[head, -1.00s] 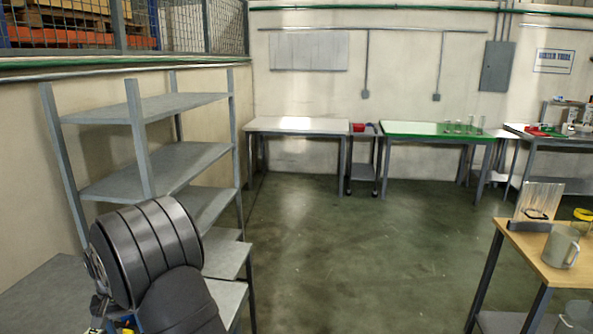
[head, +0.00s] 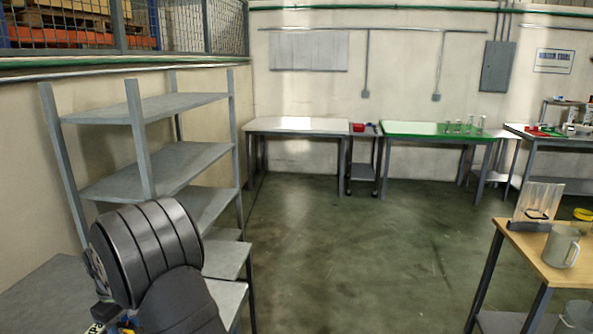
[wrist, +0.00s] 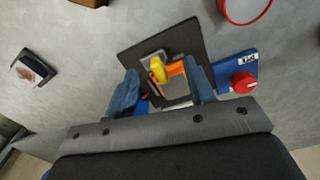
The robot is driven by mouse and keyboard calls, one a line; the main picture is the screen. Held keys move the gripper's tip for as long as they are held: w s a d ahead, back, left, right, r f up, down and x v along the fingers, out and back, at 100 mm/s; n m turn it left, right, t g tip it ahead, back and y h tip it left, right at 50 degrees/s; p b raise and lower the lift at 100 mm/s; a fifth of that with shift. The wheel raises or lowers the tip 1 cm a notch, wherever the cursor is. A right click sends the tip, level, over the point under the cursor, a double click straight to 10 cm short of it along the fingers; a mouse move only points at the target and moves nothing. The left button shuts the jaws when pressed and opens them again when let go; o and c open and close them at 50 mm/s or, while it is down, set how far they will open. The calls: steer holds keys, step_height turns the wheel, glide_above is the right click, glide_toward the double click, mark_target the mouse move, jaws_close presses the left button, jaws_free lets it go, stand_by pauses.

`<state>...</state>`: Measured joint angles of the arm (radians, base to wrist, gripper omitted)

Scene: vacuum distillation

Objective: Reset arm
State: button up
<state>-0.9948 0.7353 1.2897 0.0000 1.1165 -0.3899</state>
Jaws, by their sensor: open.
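My gripper (wrist: 162,88) is in the wrist view, with its two blue fingers spread apart. It is open and appears empty. Beyond and between the fingers is a dark flat plate (wrist: 140,58) with an orange and yellow device (wrist: 160,70) on it; I cannot tell the distance from the fingers to it. In the head view only my dark arm links show at the lower left, and the fingertips are hidden there.
In the wrist view, a blue box with a red knob (wrist: 243,82) lies right of the plate, and a red ring (wrist: 243,8) sits at the top. In the head view, grey shelves (head: 150,105) stand beside my arm. A wooden table (head: 540,255) with a mug (head: 561,246) is right. The middle floor is clear.

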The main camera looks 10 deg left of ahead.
steer(key=shift+n, duration=0.8)
